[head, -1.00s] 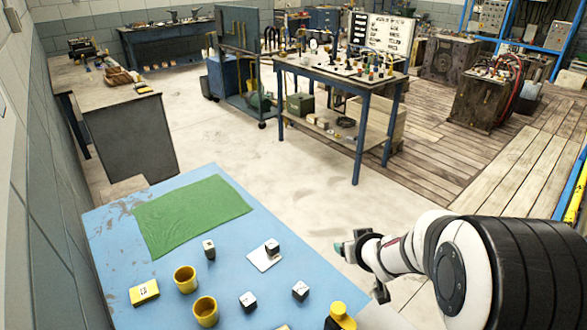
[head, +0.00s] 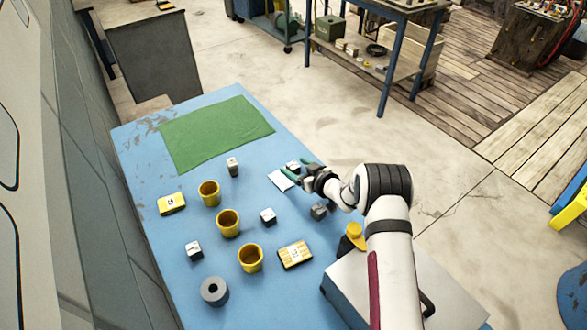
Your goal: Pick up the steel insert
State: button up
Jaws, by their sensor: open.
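Several small steel blocks stand apart on the blue table, and I cannot tell by sight which one is called the steel insert. One block (head: 293,166) is on a white card (head: 281,181), partly hidden by my gripper (head: 300,171). Others are an upright block (head: 232,167), a block (head: 268,216) in the middle, one (head: 194,251) at the left and a darker one (head: 318,211) beside my arm. I see nothing held; contact cannot be told.
Three yellow cups (head: 228,224), yellow boxes (head: 172,204) (head: 295,254) and a grey ring (head: 214,291) stand on the blue table (head: 150,180). A green mat (head: 215,133) covers its far part. A yellow-topped item (head: 354,234) and a grey case (head: 345,290) are near my arm.

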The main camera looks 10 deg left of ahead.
aim_at(296, 168)
grip_shut()
dwell(0.3)
jog(key=shift+w, duration=0.1)
notch_tip(296, 168, up, 4)
jog(key=shift+r, duration=0.15)
jog(key=s+d+r, duration=0.2)
jog(key=d+r, duration=0.5)
jog(key=d, duration=0.4)
jog(key=a+f, duration=0.2)
jog(key=a, duration=0.1)
jog(key=w+a+f, duration=0.1)
jog(key=a+f, duration=0.1)
jog(key=a, duration=0.2)
jog(key=w+a+f, duration=0.1)
jog(key=a+f, duration=0.2)
jog(key=shift+a, duration=0.4)
notch_tip(296, 168, down, 3)
jog(key=shift+a+f, duration=0.1)
jog(key=shift+a, duration=0.05)
jog(key=shift+f, duration=0.4)
